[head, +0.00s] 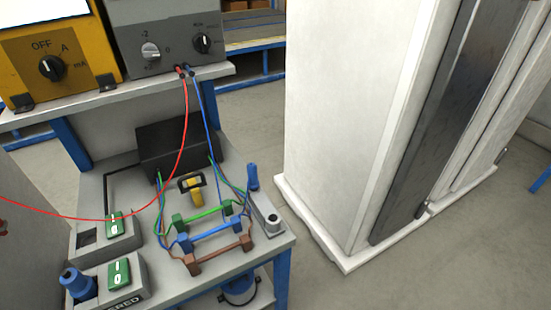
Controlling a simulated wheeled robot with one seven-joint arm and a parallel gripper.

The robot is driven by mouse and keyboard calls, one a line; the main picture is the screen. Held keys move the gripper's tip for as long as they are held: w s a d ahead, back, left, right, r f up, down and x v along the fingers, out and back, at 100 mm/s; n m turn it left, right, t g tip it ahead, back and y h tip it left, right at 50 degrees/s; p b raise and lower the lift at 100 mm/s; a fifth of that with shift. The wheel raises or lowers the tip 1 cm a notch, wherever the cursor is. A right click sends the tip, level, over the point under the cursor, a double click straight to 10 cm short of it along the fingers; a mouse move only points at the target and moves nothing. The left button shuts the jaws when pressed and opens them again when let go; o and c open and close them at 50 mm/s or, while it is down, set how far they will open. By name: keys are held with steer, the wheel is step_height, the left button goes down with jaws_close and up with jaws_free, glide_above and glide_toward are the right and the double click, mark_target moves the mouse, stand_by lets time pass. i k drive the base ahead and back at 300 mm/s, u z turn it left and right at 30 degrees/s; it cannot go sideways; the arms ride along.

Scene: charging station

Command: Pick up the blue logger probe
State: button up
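A slim blue piece (252,177), which looks like the blue logger probe, stands nearly upright at the right edge of the grey bench (274,245). Its lower end meets a narrow grey holder (264,211) that has a round socket at its near end. A second, thicker blue piece (76,282) sits on a grey box at the bench's near left; I cannot tell its exact kind. My gripper is not in view.
Green, blue (210,231) and brown terminal bars with loose wires fill the bench middle, near a yellow handle (191,189) and a black box (178,150). Red and blue leads hang from the grey meter (166,37). A tall white cabinet (345,120) stands at right.

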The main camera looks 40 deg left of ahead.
mark_target(254, 184)
steer(key=u, duration=0.55)
steer(key=i, duration=0.95)
steer(key=u, duration=0.75)
